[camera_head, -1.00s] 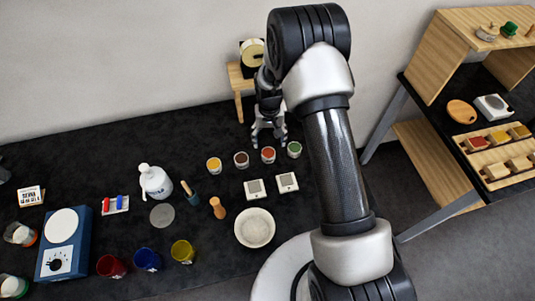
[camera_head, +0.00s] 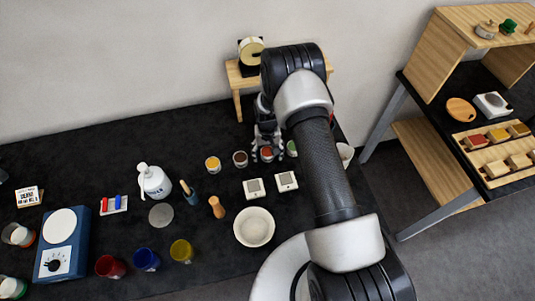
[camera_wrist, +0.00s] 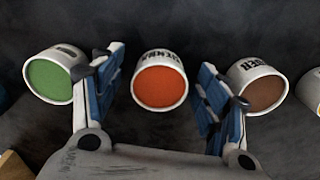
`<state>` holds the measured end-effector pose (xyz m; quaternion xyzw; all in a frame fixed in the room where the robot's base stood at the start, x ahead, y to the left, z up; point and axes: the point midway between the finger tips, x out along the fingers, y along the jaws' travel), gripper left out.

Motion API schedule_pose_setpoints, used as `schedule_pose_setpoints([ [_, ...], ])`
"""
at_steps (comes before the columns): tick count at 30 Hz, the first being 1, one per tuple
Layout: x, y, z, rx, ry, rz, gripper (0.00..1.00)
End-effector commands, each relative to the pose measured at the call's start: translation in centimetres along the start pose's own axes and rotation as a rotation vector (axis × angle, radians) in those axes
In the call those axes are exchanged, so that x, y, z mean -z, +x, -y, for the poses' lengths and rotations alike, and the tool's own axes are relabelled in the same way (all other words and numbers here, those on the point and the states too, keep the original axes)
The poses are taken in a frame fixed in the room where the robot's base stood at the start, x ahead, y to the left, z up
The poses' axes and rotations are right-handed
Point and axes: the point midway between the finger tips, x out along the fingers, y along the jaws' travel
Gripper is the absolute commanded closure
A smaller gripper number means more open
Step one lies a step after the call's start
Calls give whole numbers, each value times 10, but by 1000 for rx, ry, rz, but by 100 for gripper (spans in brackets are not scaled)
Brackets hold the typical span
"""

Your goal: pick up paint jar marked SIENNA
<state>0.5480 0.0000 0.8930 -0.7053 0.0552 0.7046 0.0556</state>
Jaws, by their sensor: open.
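The jar marked SIENNA (camera_wrist: 160,80) is a white jar with an orange-red top. Its lettering is blurred but looks like SIENNA. It sits in the middle of the wrist view, between the two open fingers of my gripper (camera_wrist: 162,65), with a gap on each side. In the head view my gripper (camera_head: 266,152) is over the orange-red jar (camera_head: 267,154), partly hiding it. I cannot tell the exact height of the fingertips.
A green jar (camera_wrist: 50,80) is just left of the fingers and a brown jar marked UMBER (camera_wrist: 262,88) just right in the wrist view. An ochre jar (camera_head: 212,164) stands further left in the head view.

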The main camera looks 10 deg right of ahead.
Motion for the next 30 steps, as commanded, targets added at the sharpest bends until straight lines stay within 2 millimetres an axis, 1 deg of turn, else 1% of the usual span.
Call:
schedule_pose_setpoints([
  [3, 0, 0, 0, 0, 0, 0, 32],
  [26, 0, 0, 0, 0, 0, 1, 83],
  [30, 0, -1, 0, 0, 0, 0, 84],
])
